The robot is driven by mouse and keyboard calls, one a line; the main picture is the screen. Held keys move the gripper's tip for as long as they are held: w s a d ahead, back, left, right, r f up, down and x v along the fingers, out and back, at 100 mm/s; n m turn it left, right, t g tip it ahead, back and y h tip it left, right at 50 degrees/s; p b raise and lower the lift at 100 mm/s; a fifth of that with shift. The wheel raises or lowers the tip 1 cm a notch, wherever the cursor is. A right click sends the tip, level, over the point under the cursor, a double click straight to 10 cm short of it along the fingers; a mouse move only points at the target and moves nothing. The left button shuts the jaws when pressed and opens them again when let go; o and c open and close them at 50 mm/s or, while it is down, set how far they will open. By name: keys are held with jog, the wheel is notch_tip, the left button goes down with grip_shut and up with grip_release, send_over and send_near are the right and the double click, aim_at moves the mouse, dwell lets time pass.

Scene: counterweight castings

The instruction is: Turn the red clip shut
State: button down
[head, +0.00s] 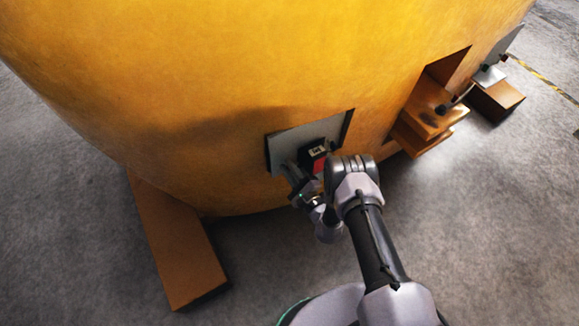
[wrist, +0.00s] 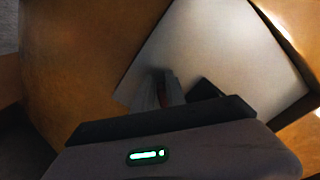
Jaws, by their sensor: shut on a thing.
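The red clip (head: 319,164) shows as a small red patch in front of a grey plate (head: 286,143), set in a square recess of a large yellow casting. My gripper (head: 298,176) reaches in from below, at the lower part of the plate, and is shut on the clip. In the wrist view only a thin dark red sliver of the clip (wrist: 164,88) shows between the fingers, in front of the plate (wrist: 215,55). Most of the clip is hidden by my gripper and wrist, so its turn angle cannot be told.
The yellow casting (head: 230,80) fills the upper middle. A brown block foot (head: 175,240) juts out at lower left. At right, another recess has an orange ledge (head: 432,112), and a brown block (head: 497,98) stands beyond it. The grey floor is clear at lower right.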

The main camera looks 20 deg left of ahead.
jog(key=n, duration=0.4)
jog(key=shift+s+a+f, duration=0.1)
jog(key=shift+s+f, duration=0.05)
jog(key=shift+f, duration=0.2)
jog(key=shift+f+n, duration=0.25)
jog(key=shift+n, duration=1.85)
jog(key=c, duration=1.5)
grip_release()
jog(key=shift+p, duration=0.3)
jog(key=p+v, duration=0.6)
jog(key=v, duration=1.1)
jog(key=shift+s, duration=0.2)
